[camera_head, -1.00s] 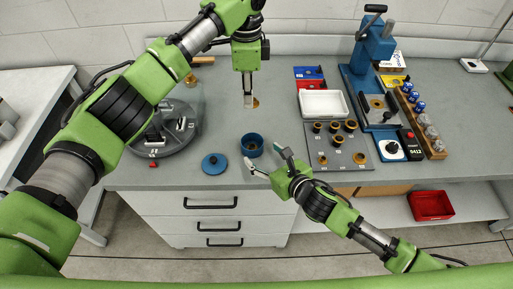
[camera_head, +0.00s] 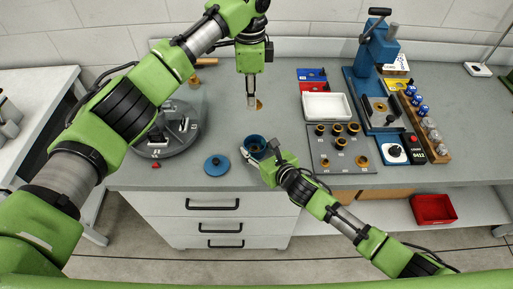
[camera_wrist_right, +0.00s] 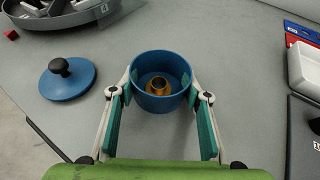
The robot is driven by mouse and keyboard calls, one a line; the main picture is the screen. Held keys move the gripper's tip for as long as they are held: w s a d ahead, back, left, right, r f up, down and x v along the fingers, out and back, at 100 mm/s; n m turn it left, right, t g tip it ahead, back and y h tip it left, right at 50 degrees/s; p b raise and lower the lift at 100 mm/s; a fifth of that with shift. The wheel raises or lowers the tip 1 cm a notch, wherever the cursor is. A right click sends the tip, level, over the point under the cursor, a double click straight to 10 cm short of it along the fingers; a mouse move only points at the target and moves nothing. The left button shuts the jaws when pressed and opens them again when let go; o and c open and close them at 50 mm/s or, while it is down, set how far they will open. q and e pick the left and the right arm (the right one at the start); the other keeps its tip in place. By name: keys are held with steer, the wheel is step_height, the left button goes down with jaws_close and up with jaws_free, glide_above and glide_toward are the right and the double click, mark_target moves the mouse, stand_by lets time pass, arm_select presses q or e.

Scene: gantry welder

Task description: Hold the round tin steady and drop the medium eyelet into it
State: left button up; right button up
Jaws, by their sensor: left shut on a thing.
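The round tin (camera_head: 254,145) is blue and stands open and upright near the bench's front edge. The right wrist view shows the tin (camera_wrist_right: 160,100) with a gold eyelet (camera_wrist_right: 158,86) inside it. My right gripper (camera_wrist_right: 160,92) is open, with one finger on each side of the tin. I cannot tell whether its pads press on the wall. My left gripper (camera_head: 250,100) points down behind the tin, above the bench. It is shut on a gold eyelet (camera_head: 259,104), partly hidden by the fingers.
The blue lid (camera_head: 216,165) lies left of the tin. A grey round tray (camera_head: 168,130) stands further left. A dark mat (camera_head: 343,165) with several gold eyelets, a white bin (camera_head: 327,106) and a blue press (camera_head: 372,75) are on the right.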

arm_select(q)
step_height(320, 180, down, 11)
stand_by(1.4)
steer(key=shift+r, duration=0.1)
steer(key=o, duration=0.8)
steer(key=shift+r, duration=0.1)
step_height(320, 180, up, 12)
steer(key=shift+f, duration=0.1)
arm_select(e)
steer(key=o, duration=1.2)
